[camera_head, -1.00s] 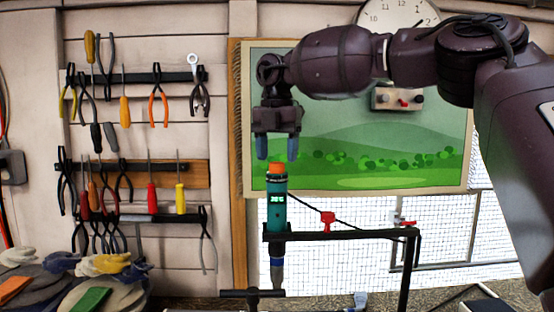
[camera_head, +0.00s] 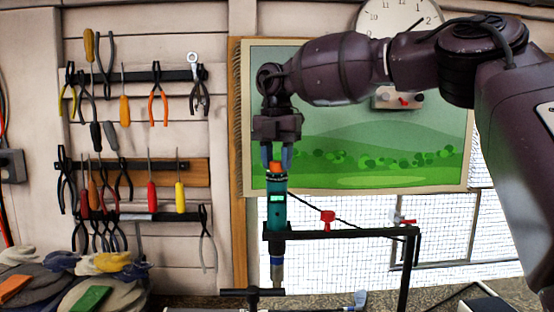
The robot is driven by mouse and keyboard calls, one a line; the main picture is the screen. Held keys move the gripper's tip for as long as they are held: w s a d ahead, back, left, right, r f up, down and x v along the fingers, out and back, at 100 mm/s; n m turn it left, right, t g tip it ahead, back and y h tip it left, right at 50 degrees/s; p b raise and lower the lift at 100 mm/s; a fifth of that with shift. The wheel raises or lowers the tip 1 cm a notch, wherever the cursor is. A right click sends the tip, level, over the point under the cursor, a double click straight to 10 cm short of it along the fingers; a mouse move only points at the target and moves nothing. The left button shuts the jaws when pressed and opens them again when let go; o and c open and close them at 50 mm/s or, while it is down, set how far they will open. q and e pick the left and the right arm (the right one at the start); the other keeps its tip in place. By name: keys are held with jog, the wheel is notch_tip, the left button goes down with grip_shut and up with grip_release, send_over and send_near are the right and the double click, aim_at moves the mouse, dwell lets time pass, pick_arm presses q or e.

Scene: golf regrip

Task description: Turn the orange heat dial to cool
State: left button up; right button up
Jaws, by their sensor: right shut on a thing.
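The orange heat dial (camera_head: 275,168) sits on top of a teal heat tool (camera_head: 276,211) with a small lit green display. The tool stands upright, nozzle down, in a black stand (camera_head: 340,233). My right gripper (camera_head: 277,158) points straight down from above and is shut on the orange dial, one blue fingertip on each side of it. The fingers hide part of the dial. The display text is too small to read. My left gripper is not in view.
A tool board (camera_head: 180,173) with pliers and screwdrivers hangs on the left wall. Gloves (camera_head: 85,262) lie in a pile at the lower left. A red valve handle (camera_head: 328,217) is on a line by the stand. A landscape poster (camera_head: 400,150) and clock (camera_head: 400,17) are behind.

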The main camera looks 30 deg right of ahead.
jog(key=n, duration=0.8)
jog(key=shift+r+n+p, duration=0.1)
jog(key=shift+n+p, duration=0.2)
jog(key=shift+p, duration=0.05)
dwell(0.4)
jog(key=o, duration=0.9)
jog(key=shift+o, duration=0.2)
notch_tip(320, 180, up, 11)
